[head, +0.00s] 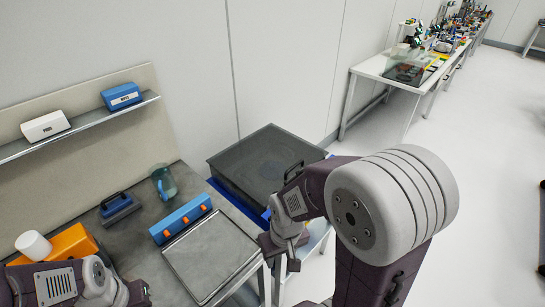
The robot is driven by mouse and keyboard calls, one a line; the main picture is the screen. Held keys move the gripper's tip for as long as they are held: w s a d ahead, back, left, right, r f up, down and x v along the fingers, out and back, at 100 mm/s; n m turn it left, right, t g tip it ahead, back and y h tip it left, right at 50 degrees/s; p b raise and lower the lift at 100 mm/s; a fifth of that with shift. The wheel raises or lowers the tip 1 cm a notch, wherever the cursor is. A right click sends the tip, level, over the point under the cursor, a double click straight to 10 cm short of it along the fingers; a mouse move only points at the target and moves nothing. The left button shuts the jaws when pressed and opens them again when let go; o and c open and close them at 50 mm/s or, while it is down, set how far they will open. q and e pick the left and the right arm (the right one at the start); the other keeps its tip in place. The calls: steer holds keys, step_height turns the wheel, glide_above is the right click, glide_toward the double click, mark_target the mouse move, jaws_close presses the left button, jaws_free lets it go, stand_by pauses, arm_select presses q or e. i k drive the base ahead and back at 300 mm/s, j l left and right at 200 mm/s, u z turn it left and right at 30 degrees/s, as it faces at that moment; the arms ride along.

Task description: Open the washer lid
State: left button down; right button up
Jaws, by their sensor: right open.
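The washer (231,196) is a low box with a blue lower body at the right end of the workbench. Its dark grey, see-through lid (262,150) lies flat over it and looks closed. A dark handle shape shows near the lid's right front corner, partly behind my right arm. My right gripper (280,255) is open and empty, pointing down just in front of the washer, below the lid's level. I cannot tell whether it touches the washer. My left gripper (138,293) is low at the bottom left, over the bench front and far from the washer; its jaws are unclear.
On the bench (152,262) are a grey tray (210,256), a blue block with orange knobs (181,220), a blue handled tool (118,208), a glass jug (163,182) and an orange holder (68,243) with a white cylinder (33,245). A shelf (85,122) holds two boxes.

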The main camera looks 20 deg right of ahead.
mark_target(260, 164)
steer(key=i+l+u, duration=0.2)
steer(key=l+u, duration=0.2)
steer(key=l, duration=1.15)
steer(key=l+u, duration=0.35)
steer(key=l, duration=1.15)
